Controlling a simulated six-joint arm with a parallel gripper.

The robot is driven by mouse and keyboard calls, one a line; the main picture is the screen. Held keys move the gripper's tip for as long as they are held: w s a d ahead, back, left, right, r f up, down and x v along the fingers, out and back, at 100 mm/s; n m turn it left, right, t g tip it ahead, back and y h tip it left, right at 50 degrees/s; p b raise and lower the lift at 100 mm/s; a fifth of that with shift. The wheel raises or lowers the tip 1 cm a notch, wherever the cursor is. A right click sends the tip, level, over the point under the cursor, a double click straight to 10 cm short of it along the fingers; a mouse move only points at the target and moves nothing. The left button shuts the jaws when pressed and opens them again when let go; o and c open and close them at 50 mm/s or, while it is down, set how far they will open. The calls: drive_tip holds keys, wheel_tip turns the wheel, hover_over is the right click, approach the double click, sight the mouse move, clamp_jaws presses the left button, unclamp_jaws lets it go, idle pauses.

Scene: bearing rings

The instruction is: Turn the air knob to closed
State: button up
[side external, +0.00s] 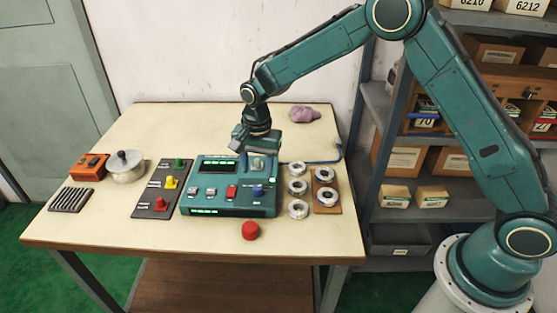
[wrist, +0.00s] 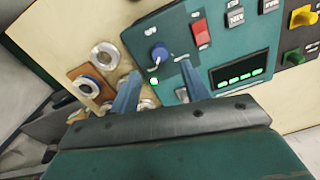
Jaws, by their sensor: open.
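The teal console (side external: 228,208) sits mid-table and fills the middle of the wrist view (wrist: 222,50). A round blue knob (side external: 257,190) is on its right part, near the front. The knob also shows in the wrist view (wrist: 158,52), beyond and roughly between my fingertips, with small white marks nearby. Its lettering is too small to read, so I cannot tell its setting. My gripper (side external: 258,157) hangs over the back right of the console, behind the knob. In the wrist view my gripper (wrist: 158,84) has its fingers apart, with nothing held.
A red rocker switch (side external: 231,192) is left of the knob. Several metal rings (side external: 297,169) stand to the right, some on a brown board (side external: 327,209). A red button (side external: 250,231) is in front. A panel with coloured knobs (side external: 155,193) lies left; a purple cloth (side external: 304,114) lies behind.

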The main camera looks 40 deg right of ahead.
sight(258, 187)
drive_tip(key=shift+w+f, duration=0.1)
drive_tip(key=shift+f, duration=2.95)
drive_tip(key=c, duration=1)
